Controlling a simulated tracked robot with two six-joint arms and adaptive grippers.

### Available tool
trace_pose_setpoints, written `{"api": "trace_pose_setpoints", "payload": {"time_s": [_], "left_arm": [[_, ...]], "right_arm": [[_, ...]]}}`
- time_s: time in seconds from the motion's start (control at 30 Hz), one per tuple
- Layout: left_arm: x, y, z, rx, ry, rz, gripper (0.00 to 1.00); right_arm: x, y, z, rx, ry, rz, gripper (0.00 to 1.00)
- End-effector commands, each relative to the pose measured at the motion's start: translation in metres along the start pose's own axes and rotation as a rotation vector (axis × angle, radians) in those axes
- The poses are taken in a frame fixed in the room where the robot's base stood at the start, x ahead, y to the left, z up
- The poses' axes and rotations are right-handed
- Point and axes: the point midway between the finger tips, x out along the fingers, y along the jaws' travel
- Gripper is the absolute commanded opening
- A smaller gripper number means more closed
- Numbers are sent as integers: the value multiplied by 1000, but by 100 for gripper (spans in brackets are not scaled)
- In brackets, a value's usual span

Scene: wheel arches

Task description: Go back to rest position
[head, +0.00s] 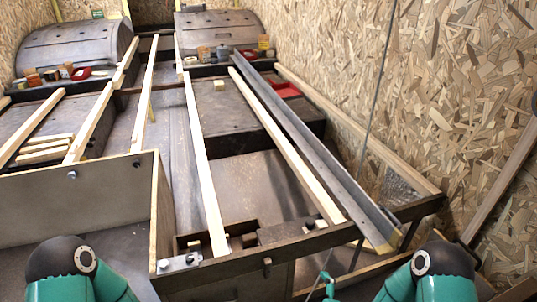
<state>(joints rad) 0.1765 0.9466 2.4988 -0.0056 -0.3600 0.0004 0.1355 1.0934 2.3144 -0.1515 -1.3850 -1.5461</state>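The teal and black parts at the bottom left and bottom right of the head view are my own arm links. Neither of my grippers shows in the head view, so whether they hold anything cannot be seen. A small teal piece (327,285) shows at the bottom edge between the arms; I cannot tell what it is.
Long pale wooden slats (205,165) and a dark metal beam (310,150) run lengthwise over the wooden framework. Two dark wheel arches (75,45) (218,35) stand at the back. A red tray (285,90) lies near the chipboard wall (450,110). A wooden box wall (80,205) stands front left.

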Motion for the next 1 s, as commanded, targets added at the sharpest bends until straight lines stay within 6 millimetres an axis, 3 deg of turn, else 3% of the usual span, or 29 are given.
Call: {"api": "trace_pose_setpoints", "payload": {"time_s": [0.1,0.2,0.4,0.6,0.7,1.0], "left_arm": [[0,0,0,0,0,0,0],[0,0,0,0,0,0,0],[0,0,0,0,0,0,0],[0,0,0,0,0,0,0],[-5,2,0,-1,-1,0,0],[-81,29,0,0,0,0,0]], "right_arm": [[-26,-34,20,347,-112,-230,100],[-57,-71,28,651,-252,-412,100],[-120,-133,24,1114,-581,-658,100],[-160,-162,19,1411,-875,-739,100],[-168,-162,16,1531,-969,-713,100],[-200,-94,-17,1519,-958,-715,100]]}}
